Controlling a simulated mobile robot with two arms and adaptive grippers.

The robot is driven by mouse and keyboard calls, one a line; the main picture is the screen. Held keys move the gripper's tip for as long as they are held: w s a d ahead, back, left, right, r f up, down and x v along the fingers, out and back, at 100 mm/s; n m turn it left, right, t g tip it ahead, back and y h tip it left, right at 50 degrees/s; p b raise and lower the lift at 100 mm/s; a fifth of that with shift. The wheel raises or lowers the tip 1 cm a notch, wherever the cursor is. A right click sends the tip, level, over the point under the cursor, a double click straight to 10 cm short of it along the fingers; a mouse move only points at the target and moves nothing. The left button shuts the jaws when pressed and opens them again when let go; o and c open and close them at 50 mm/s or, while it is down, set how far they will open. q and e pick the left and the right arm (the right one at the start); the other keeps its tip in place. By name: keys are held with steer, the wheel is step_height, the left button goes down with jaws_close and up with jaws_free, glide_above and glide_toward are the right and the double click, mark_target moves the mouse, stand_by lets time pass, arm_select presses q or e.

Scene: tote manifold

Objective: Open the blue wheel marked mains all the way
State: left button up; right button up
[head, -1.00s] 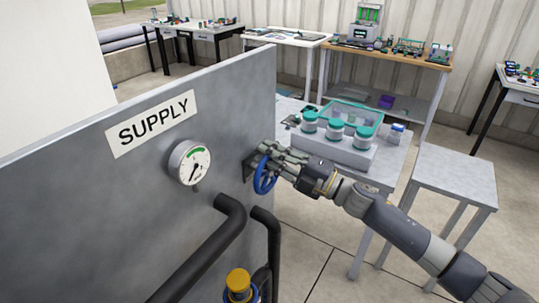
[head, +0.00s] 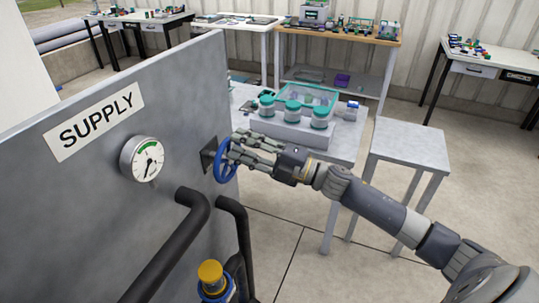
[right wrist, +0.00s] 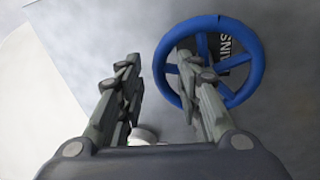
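The blue wheel (head: 218,172) is mounted on the right part of the grey SUPPLY panel. In the right wrist view the wheel (right wrist: 252,82) fills the upper right, with a dark plate behind its spokes carrying part of a white label. My right gripper (head: 236,148) is at the wheel. In the right wrist view its fingers (right wrist: 160,62) are apart with nothing held between them. My left gripper is not in view.
A round gauge (head: 142,159) and black pipes (head: 170,245) are on the grey panel (head: 90,190), left of and below the wheel. A yellow-capped fitting (head: 211,273) is at the bottom. A table with white jars (head: 292,113) and a grey stool (head: 410,146) stand beyond my right arm.

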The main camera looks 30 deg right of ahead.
steer(key=v, duration=0.8)
steer(key=shift+d, duration=0.1)
